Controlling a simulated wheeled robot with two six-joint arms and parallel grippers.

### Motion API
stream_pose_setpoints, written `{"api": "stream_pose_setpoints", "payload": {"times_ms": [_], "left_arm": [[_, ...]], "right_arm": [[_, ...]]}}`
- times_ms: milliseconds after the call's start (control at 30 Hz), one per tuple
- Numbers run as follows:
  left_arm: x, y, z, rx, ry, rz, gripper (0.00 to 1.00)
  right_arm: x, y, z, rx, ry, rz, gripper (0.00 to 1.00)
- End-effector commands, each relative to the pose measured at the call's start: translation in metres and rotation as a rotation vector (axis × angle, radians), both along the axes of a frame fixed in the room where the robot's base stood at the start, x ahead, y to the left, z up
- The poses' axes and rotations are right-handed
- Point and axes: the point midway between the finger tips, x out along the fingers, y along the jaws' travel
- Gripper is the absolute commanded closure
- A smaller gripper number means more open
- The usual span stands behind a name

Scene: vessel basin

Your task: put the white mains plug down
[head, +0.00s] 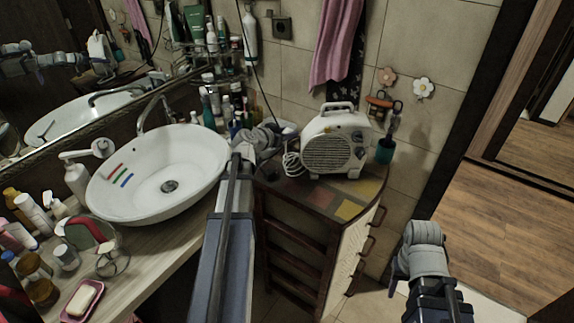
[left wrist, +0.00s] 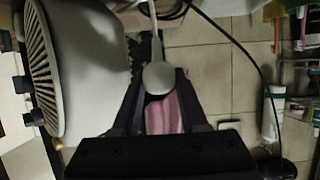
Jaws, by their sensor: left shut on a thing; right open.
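The white mains plug (left wrist: 160,77) is between the fingertips of my left gripper (left wrist: 158,88) in the left wrist view, with its white cord running up out of the picture. In the head view my left gripper (head: 272,137) is above the corner cabinet, just left of the white fan heater (head: 335,140). The plug is small and hard to make out there. The heater also shows in the left wrist view (left wrist: 88,70). My right gripper (head: 403,268) is open, low in front of the wall at the right, away from the cabinet; its fingers are mostly hidden.
The cabinet top (head: 349,209) has free patches in front of the heater. A coiled white cord (head: 292,162) lies beside the heater. A teal cup (head: 385,150) stands right of it. The white basin (head: 150,205) is left, bottles behind. A dark wall socket (head: 282,28) is above.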

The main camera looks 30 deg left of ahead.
Motion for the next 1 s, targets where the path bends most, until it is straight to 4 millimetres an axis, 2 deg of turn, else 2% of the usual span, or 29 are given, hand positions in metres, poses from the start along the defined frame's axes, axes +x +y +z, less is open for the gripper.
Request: {"api": "stream_pose_setpoints", "payload": {"times_ms": [33,200,567,900,1000], "left_arm": [[0.0,0.0,-0.019,0.0,0.0,0.0,1.0],[0.0,0.0,-0.046,0.0,0.0,0.0,1.0],[0.0,0.0,-0.055,0.0,0.0,0.0,1.0],[0.0,0.0,-0.096,0.0,0.0,0.0,1.0],[0.0,0.0,-0.097,0.0,0.0,0.0,1.0]], "right_arm": [[0.0,0.0,-0.019,0.0,0.0,0.0,0.5],[0.0,0.0,-0.046,0.0,0.0,0.0,0.5],[0.0,0.0,-0.055,0.0,0.0,0.0,0.5],[0.0,0.0,-0.096,0.0,0.0,0.0,0.5],[0.0,0.0,-0.097,0.0,0.0,0.0,0.5]]}}
